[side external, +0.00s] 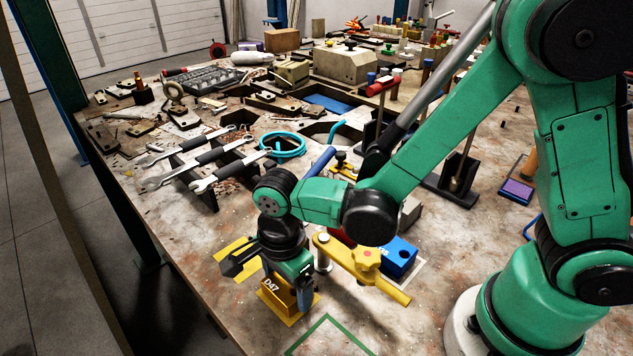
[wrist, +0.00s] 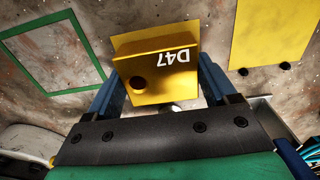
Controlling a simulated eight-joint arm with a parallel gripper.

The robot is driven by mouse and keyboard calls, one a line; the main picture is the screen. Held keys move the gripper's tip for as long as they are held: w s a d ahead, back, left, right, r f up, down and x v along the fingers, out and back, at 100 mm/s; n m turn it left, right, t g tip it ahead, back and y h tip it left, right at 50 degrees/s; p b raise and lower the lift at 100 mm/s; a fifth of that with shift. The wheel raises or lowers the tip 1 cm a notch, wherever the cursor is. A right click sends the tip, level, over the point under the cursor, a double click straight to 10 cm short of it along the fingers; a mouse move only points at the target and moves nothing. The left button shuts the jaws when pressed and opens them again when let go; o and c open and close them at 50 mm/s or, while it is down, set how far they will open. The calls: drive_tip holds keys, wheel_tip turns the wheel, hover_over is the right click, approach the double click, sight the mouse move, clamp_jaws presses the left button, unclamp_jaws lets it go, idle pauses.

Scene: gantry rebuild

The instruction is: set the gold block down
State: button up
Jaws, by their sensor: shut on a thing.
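The gold block (side external: 277,297), marked D47, is in my gripper (side external: 289,284) low over the near part of the workbench. In the wrist view the gold block (wrist: 155,78) sits between the two blue fingers of my gripper (wrist: 160,88), which are shut on it. The block has a round dark hole in its marked face. Yellow also shows low around the block in the side view. I cannot tell whether the block's underside touches the bench.
A green square outline (side external: 327,318) lies on the bench nearby; a yellow patch (wrist: 262,35) lies on the block's other side. Close by are a yellow clamp with a star knob (side external: 366,259) and a blue block (side external: 400,257). Wrenches (side external: 205,183) and a cyan coil (side external: 283,146) lie farther back.

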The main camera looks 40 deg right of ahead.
drive_tip(key=shift+f, duration=0.1)
drive_tip(key=o, duration=1.3)
wheel_tip(320, 180, up, 12)
drive_tip(key=d+r+n+t, duration=0.1)
drive_tip(key=d+n+t, duration=0.6)
drive_tip(key=d+n, duration=0.6)
drive_tip(key=shift+s+d+r+n, duration=0.15)
drive_tip(key=shift+d+r+n, duration=0.1)
drive_tip(key=shift+n, duration=2.25)
